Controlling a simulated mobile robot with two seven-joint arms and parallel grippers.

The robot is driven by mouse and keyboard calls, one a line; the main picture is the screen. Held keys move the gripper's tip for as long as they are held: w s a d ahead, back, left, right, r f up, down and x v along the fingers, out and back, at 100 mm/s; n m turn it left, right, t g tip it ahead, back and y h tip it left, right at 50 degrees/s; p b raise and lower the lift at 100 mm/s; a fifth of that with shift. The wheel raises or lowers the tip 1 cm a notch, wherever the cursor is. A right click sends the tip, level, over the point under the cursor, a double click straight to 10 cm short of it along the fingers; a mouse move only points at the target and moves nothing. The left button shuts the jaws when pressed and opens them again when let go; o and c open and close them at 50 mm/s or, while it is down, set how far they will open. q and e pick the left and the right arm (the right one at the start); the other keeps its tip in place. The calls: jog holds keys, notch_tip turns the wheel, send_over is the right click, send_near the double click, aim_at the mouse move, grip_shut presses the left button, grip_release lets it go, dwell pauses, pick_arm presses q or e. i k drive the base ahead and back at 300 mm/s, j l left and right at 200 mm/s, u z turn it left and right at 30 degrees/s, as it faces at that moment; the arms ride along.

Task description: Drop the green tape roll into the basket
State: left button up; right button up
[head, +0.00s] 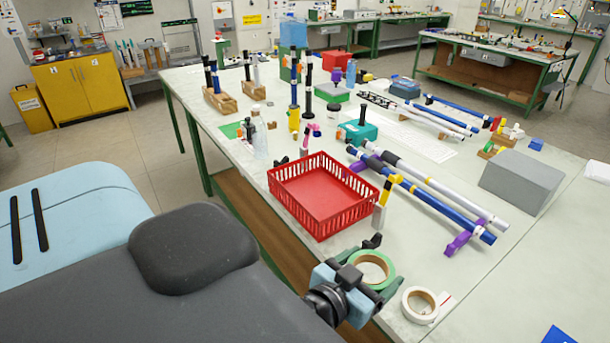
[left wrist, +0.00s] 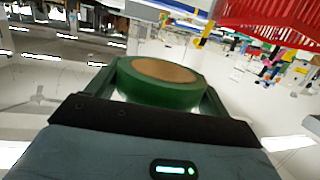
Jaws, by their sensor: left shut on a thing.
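The green tape roll (head: 371,253) is at the near edge of the workbench in the head view, in front of the red basket. My left gripper (head: 382,264) is shut on it, with a finger on either side. In the left wrist view the roll (left wrist: 160,88) fills the space between the fingers, its tan inner face showing. How high it is above the bench I cannot tell. The red basket (head: 345,211) stands on the bench, behind and left of the gripper, and looks empty. Part of its slatted wall (left wrist: 272,16) shows at the upper right of the wrist view. My right gripper is not in view.
A white tape roll (head: 406,303) lies just right of the gripper. A yellow-and-grey upright item (head: 382,205) stands close by the basket's right corner. Blue and silver rods (head: 420,205) rest on purple supports to the right. A grey wedge-shaped block (head: 520,182) is farther right.

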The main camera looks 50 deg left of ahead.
aim_at(315, 200)
jog(key=u, duration=1.4)
